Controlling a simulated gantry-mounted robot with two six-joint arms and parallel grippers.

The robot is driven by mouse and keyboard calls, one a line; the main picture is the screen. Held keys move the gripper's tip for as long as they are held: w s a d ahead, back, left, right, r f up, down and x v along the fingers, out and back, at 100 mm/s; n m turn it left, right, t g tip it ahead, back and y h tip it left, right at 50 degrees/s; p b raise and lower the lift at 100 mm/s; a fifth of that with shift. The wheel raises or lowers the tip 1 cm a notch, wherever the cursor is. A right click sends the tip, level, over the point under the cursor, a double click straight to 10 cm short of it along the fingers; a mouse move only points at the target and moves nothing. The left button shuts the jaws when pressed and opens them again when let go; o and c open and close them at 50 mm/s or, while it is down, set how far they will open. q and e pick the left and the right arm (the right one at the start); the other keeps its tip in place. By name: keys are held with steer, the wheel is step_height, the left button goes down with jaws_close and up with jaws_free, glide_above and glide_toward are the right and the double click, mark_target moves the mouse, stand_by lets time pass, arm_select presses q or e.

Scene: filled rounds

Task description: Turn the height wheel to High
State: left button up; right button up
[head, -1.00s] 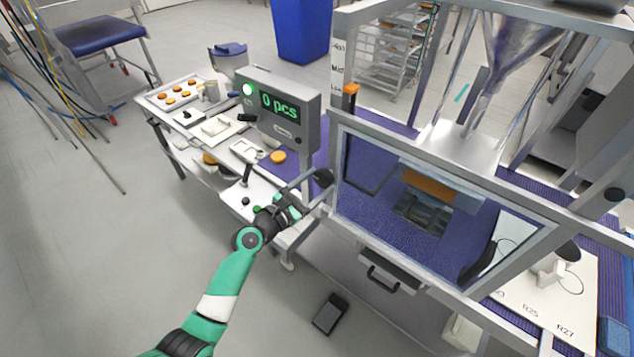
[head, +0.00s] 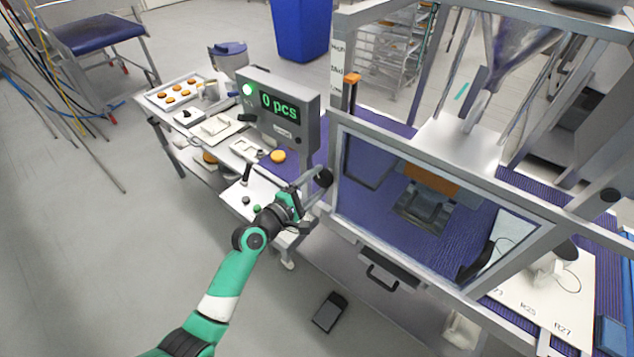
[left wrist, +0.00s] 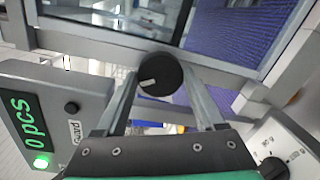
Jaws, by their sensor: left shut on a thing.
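The height wheel is a round black knob (head: 324,177) on the left side of the machine's front frame. In the left wrist view the knob (left wrist: 160,75), with a pale mark on its face, sits between my two fingertips. My left gripper (head: 312,189) is shut on it. The height scale (head: 337,68) on the machine's left post reads High, Mid and Low from top to bottom. The orange pointer (head: 352,78) beside it stands between Mid and Low, a little below Mid. My right gripper is not in view.
The display box (head: 279,108), showing 0 pcs with a green light, stands close to the left of the wheel. A clear guard window (head: 400,265) fills the machine front to the right. A side table (head: 262,190) with trays lies behind my forearm.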

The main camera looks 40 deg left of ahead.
arm_select(q)
steer(key=m, duration=0.3)
steer(key=shift+m, duration=0.3)
steer(key=shift+m+y+b, duration=0.3)
steer(key=shift+m+b, duration=0.2)
steer(key=shift+m, duration=0.7)
steer(key=m+b, duration=0.1)
steer(key=m, duration=0.4)
steer(key=shift+d+f+y+b, duration=0.1)
steer(key=shift+y+b, duration=0.2)
steer(key=shift+b, duration=0.1)
steer(key=m+b, duration=0.3)
steer(key=m, duration=0.3)
steer(key=shift+f, duration=0.1)
steer(key=m+b, duration=0.2)
steer(key=m, duration=0.3)
steer(key=shift+m+y+b, duration=0.3)
steer(key=shift+y+b, duration=0.1)
steer(key=o, duration=1.4)
steer(key=shift+c, duration=0.2)
